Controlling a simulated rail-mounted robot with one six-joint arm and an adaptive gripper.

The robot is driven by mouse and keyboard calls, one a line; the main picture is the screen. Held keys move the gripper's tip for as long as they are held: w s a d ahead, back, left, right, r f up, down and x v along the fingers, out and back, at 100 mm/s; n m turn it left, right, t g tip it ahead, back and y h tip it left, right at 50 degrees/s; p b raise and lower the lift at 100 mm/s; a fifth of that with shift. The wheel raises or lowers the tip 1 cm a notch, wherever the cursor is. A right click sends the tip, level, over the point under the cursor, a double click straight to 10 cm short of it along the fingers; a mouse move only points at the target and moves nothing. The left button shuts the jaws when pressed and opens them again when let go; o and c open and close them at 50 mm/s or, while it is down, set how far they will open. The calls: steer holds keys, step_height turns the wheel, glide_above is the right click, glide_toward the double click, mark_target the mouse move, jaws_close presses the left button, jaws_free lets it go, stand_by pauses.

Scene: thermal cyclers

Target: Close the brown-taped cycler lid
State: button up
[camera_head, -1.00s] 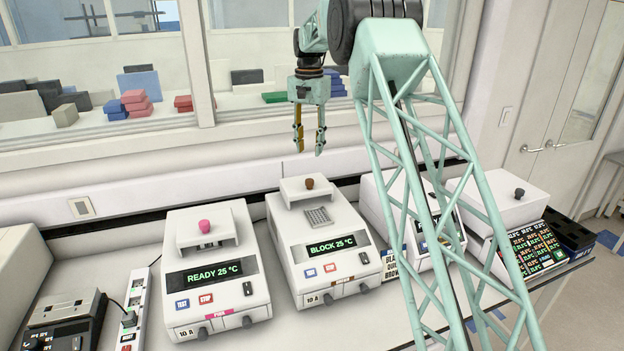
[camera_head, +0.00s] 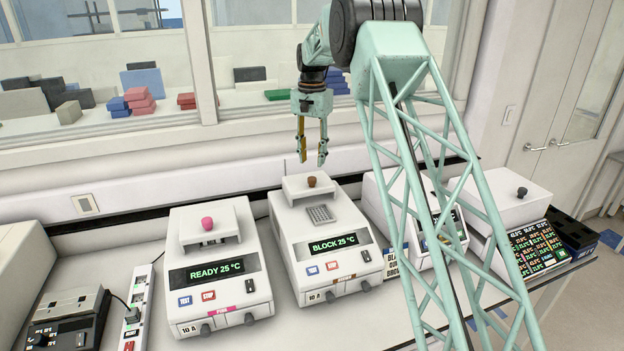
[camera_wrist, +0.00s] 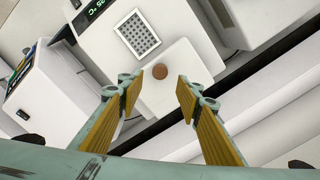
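The brown-taped cycler (camera_head: 325,252) stands in the middle of the bench, with a brown tape label on its front and a display reading "BLOCK 25 °C". Its lid (camera_head: 296,187) is at the back with a brown knob (camera_head: 311,181) on it, and the well block (camera_head: 320,214) is uncovered in front. In the wrist view the lid (camera_wrist: 180,85), brown knob (camera_wrist: 160,71) and well block (camera_wrist: 137,34) all show. My gripper (camera_head: 312,162) points down above the lid. Its fingers are spread and empty. In the wrist view the knob lies ahead, between the fingertips (camera_wrist: 157,88).
A pink-taped cycler (camera_head: 214,266) reading "READY 25 °C" stands to the left. Another cycler (camera_head: 400,196) stands close on the right, partly behind my arm. A power strip (camera_head: 136,310) lies at the left, and the window wall rises behind the bench.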

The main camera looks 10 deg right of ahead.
mark_target(312, 178)
steer(key=shift+f+p, duration=0.4)
steer(key=shift+f, duration=4.1)
